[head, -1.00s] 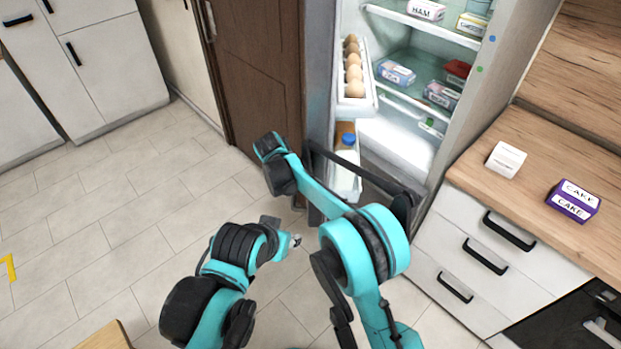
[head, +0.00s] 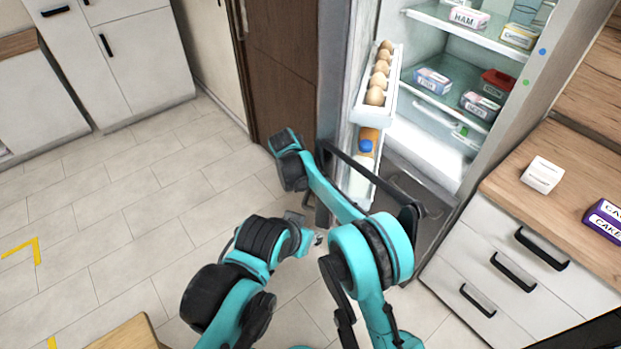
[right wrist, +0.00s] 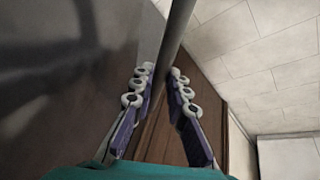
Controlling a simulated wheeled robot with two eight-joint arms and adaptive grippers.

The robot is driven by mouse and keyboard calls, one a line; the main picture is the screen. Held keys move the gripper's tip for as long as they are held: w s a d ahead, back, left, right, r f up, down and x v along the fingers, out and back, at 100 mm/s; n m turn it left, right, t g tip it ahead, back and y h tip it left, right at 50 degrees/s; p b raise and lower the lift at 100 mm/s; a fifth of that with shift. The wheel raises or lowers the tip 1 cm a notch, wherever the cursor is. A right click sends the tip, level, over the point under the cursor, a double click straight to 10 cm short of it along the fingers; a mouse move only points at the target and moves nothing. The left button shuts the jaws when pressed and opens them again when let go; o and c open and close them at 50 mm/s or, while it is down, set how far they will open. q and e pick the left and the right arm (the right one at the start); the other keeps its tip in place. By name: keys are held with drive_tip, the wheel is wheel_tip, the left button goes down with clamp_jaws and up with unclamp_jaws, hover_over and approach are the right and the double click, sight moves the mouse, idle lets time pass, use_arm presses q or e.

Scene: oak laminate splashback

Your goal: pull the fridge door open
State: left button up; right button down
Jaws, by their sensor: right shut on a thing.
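The fridge door (head: 327,120) stands ajar, with an egg rack (head: 391,92) and a bottle (head: 367,142) on its inner side. The lit fridge interior (head: 425,130) shows to its right. My right arm reaches to the door's outer side, and its fingertips are hard to make out in the head view. In the right wrist view my right gripper (right wrist: 158,84) is shut on the fridge handle (right wrist: 176,35), a grey bar. My left gripper (head: 306,228) is low in front of the door, with its fingers apart and empty, not touching the handle.
A counter with drawers (head: 500,260) stands right of the fridge, with a white box (head: 542,175) and a purple cake box (head: 606,219) on it. A brown tall cabinet (head: 283,70) is behind the door. Tiled floor (head: 130,200) is clear at left. A wooden edge (head: 125,335) shows at bottom left.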

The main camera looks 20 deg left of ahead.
drive_tip(key=c, duration=1.5)
unclamp_jaws()
drive_tip(key=v, duration=1.2)
